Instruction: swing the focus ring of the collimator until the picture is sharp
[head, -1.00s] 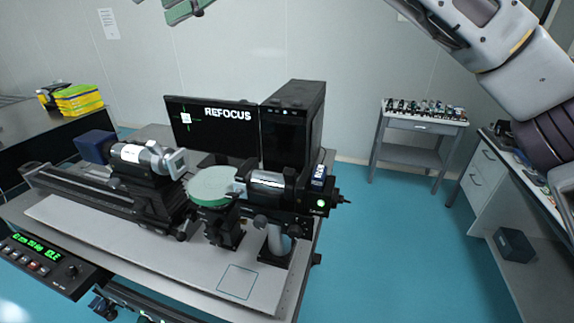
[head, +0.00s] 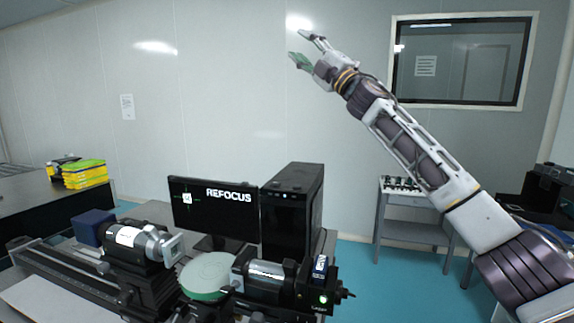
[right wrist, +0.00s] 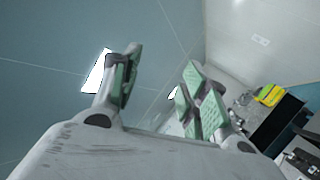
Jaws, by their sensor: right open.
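A silver tube (head: 135,240) in a dark mount stands on the bench rail at left, a blue box behind it. A second silver-and-black tube (head: 265,272) with a small green light lies right of a round pale-green disc (head: 207,274). I cannot tell which tube is the collimator, and no focus ring is clearly distinguishable. The monitor (head: 212,215) reads REFOCUS beside a small bright patch. My right gripper (head: 300,47) is open and empty, raised high against the wall, well above and apart from the optics. Its green-padded fingers show spread in the right wrist view (right wrist: 160,85). My left gripper is out of view.
A black computer case (head: 292,215) stands beside the monitor, behind the right tube. A blue box (head: 92,227) sits at the left tube's rear. A grey side table (head: 412,230) with small parts stands at back right. Open air surrounds my raised gripper.

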